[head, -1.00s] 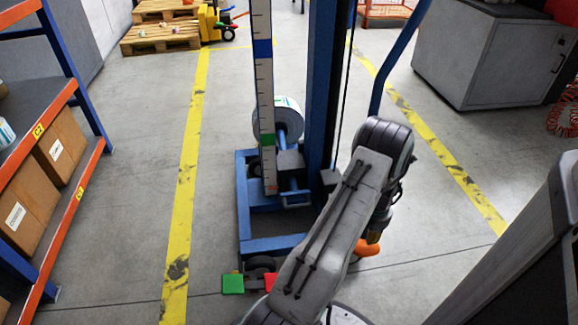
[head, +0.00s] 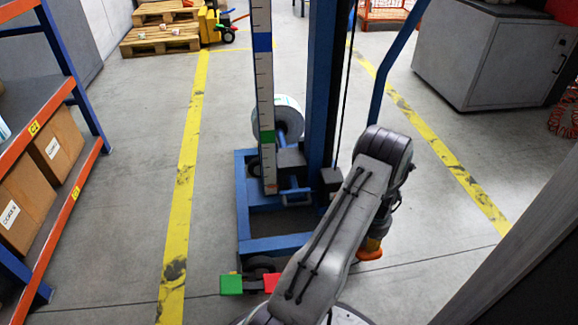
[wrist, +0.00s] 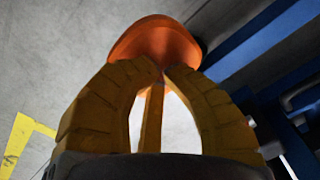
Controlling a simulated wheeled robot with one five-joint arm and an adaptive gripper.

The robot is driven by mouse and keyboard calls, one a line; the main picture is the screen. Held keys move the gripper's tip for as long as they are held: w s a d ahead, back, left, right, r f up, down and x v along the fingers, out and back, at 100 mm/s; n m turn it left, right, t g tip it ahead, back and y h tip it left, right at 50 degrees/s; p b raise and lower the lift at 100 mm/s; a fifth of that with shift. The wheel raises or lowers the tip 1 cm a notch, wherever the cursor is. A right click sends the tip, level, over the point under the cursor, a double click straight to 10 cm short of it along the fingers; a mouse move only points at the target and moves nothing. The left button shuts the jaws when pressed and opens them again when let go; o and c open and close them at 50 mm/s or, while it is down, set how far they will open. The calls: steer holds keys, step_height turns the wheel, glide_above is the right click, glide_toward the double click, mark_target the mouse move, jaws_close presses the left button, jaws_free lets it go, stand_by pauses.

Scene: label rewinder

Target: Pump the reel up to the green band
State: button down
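The reel (head: 280,117), a pale roll on a blue spindle, sits low on the blue lift mast (head: 320,90). Its dark carriage block (head: 291,163) is beside the white scale, a little below the green band (head: 267,137). An orange pedal (head: 370,254) lies below my gripper (head: 371,242), at the right of the lift base; my gripper partly hides it. In the wrist view the orange pedal (wrist: 156,42) is just beyond the yellow fingertips of my gripper (wrist: 165,72), which come together. Whether they press on it I cannot tell.
A blue band (head: 262,42) marks the scale higher up. A green block (head: 231,284) and a red block (head: 270,282) are at the lift's front. A shelf with boxes (head: 58,140) stands left, a grey cabinet (head: 490,55) at right. Floor between the shelf and lift is clear.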

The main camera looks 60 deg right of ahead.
step_height(320, 180, down, 14)
steer(key=b, duration=0.3)
step_height(320, 180, up, 16)
steer(key=p, duration=1)
steer(key=shift+r+p, duration=0.2)
steer(key=shift+p, duration=0.1)
steer(key=shift+f, duration=0.1)
step_height(320, 180, down, 16)
steer(key=b, duration=1)
step_height(320, 180, up, 16)
steer(key=p, duration=1)
